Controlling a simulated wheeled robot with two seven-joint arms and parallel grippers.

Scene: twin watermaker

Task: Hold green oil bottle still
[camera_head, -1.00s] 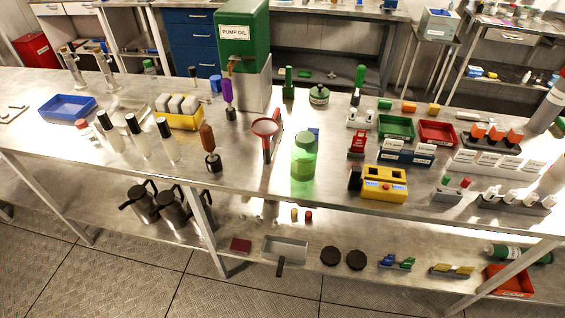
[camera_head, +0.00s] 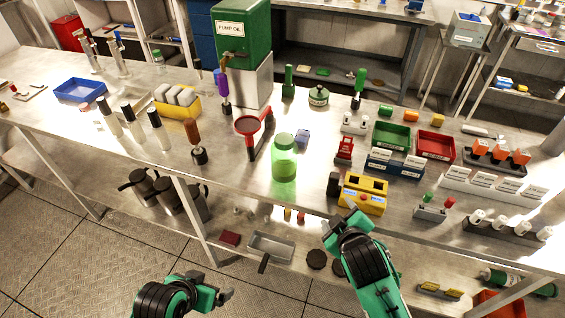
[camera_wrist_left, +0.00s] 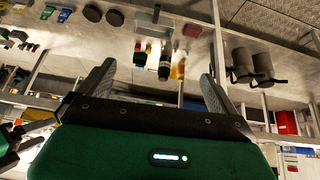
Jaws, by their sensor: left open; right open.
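The green oil bottle (camera_head: 284,168) stands upright on the steel bench top in the head view, translucent green with a lighter green lid. My left gripper (camera_head: 222,296) is low in the head view, in front of the bench and well apart from the bottle. In the left wrist view its two fingers (camera_wrist_left: 157,72) are spread with nothing gripped between them; I cannot make out the bottle there. My right gripper (camera_head: 342,220) is at the bench's front edge, right of and nearer than the bottle, not touching it. It is open and appears empty.
A yellow device (camera_head: 364,196) stands close to my right gripper. The bench top directly in front of the bottle is clear. Pans and jugs sit on the lower shelf.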

